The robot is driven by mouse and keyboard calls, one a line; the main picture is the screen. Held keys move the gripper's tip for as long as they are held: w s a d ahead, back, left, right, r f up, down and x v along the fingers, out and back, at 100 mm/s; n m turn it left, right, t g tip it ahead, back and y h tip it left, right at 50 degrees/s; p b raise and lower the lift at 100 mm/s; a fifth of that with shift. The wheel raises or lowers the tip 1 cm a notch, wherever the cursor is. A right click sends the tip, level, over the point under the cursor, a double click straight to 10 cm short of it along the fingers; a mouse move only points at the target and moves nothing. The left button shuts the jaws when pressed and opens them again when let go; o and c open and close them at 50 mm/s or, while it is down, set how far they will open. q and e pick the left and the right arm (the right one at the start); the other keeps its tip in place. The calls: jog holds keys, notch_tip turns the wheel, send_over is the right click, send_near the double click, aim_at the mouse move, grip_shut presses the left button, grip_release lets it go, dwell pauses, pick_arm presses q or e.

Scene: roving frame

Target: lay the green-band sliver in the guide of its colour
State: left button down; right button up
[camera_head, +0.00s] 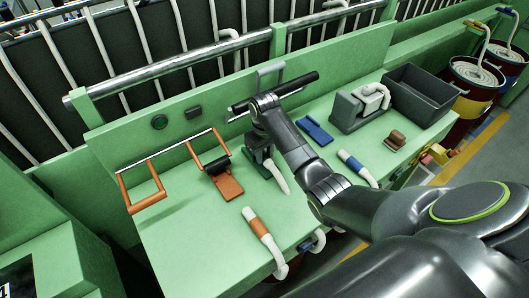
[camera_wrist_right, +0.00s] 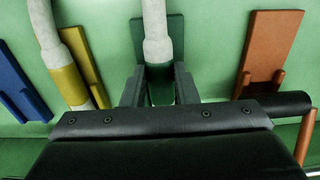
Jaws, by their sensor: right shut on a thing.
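The green-band sliver is a white, rope-like end with a dark green band; its white part shows in the right wrist view (camera_wrist_right: 156,25) and bends towards the table's front in the head view (camera_head: 279,178). My right gripper (camera_wrist_right: 160,90) is shut on its green band. The dark green guide (camera_wrist_right: 176,30) lies directly behind the sliver and also shows in the head view (camera_head: 266,158). The sliver lines up with this guide; whether it touches it I cannot tell. My left gripper is not in view.
The orange guide (camera_head: 229,187) lies to the left, the blue guide (camera_head: 314,131) to the right. An orange-band sliver (camera_head: 257,222) and a blue-band sliver (camera_head: 355,165) lie on the green table. A yellow piece (camera_wrist_right: 72,65) with white rope is beside the green one. A grey bin (camera_head: 420,95) stands right.

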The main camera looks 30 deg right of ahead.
jog(key=shift+f, duration=0.4)
dwell(0.5)
jog(key=shift+f, duration=0.1)
jog(key=o, duration=1.7)
